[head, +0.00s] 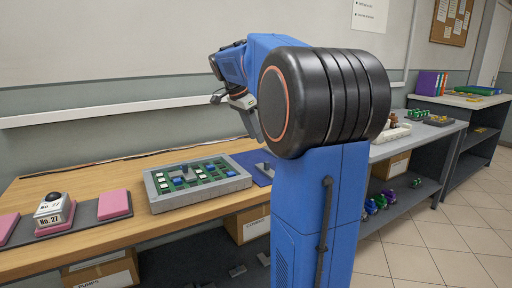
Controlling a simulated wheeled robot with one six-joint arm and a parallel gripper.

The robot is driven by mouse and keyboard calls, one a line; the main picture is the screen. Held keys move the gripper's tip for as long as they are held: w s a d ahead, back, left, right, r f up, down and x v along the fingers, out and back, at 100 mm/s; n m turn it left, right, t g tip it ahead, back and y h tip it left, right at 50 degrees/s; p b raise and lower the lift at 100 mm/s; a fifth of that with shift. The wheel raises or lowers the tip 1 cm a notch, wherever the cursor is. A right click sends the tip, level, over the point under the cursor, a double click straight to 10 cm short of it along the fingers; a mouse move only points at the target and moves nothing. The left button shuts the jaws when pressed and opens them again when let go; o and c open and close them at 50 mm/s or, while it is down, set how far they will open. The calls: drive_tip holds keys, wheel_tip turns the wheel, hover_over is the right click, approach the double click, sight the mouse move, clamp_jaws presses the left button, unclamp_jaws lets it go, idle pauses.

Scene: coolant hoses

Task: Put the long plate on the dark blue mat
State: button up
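A dark blue mat (246,160) lies on the wooden bench, right of a grey tray (157,203); my arm hides its right part. A small grey piece (264,168) shows on the mat; I cannot tell whether it is the long plate. The tray holds a green board with white and blue blocks and a grey piece (173,168) near its middle. No long plate can be singled out for sure. My gripper (230,99) hangs in the air above the bench, behind the mat in the picture, touching nothing visible. Its fingers are too small and turned to judge.
Pink pads (114,204) and a white block marked No. 27 (53,209) sit on a dark strip at the left. Cardboard boxes (248,224) stand under the bench. A grey bench (412,134) with small parts is at the right.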

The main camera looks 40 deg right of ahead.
drive_tip(key=s+a+f+n+t+y, duration=0.15)
drive_tip(key=s+a+f+n, duration=0.3)
drive_tip(key=a, duration=0.45)
drive_tip(key=s+a+f+n+t, duration=0.25)
drive_tip(key=s+a+n, duration=0.3)
drive_tip(key=a, duration=0.35)
drive_tip(key=s+a+f+n+t+y, duration=0.1)
drive_tip(key=s+a+f+n+y, duration=0.2)
drive_tip(key=s+a+f+n, duration=0.7)
wheel_tip(320, 180, down, 4)
drive_tip(key=s+a, duration=0.2)
drive_tip(key=a, duration=0.1)
drive_tip(key=shift+s+n+t, duration=0.2)
drive_tip(key=shift+n+t, duration=0.1)
drive_tip(key=shift+t, duration=0.1)
drive_tip(key=shift+d, duration=0.1)
